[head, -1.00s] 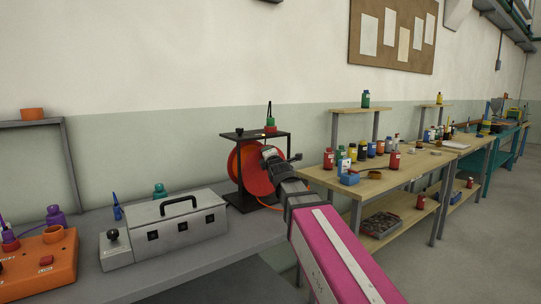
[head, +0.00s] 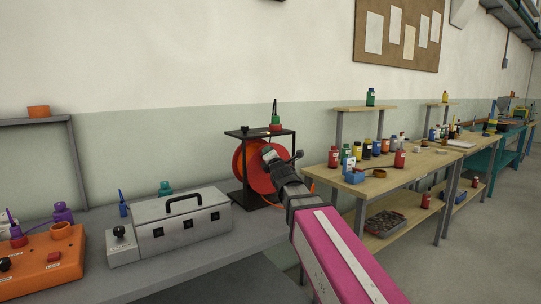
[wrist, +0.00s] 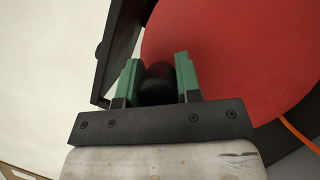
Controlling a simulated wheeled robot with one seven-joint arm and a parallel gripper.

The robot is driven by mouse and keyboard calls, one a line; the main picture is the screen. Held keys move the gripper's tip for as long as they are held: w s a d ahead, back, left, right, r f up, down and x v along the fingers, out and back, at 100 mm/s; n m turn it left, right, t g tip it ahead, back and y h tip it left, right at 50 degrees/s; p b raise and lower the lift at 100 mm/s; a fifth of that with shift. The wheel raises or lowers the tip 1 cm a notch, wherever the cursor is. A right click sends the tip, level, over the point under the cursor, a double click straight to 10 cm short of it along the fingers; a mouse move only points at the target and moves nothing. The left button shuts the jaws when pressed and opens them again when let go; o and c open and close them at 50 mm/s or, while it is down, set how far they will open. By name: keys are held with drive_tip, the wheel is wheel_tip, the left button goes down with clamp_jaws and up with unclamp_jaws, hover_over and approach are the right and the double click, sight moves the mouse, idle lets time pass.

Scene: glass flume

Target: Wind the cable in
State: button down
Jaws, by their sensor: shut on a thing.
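A red cable reel (head: 257,172) stands in a dark frame (head: 241,150) at the back end of the grey bench. In the wrist view the reel's flat red face (wrist: 230,60) fills the right side. My gripper (wrist: 158,82) is shut on a black knob, the reel's crank handle (wrist: 156,84), held between its two green fingers. In the head view my gripper (head: 271,155) is in front of the reel and partly hides it. An orange cable (wrist: 298,133) leaves the reel at the lower right in the wrist view.
A grey metal box (head: 183,222) with a black carry handle and an orange control box (head: 45,262) sit on the bench (head: 215,262) to the left. A wooden workbench (head: 405,170) with several bottles stands to the right.

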drive_tip(key=shift+s+a+f+n, duration=0.2)
drive_tip(key=shift+a+n, duration=0.1)
drive_tip(key=shift+n, duration=0.3)
drive_tip(key=shift+y, duration=0.4)
drive_tip(key=c, duration=0.8)
unclamp_jaws()
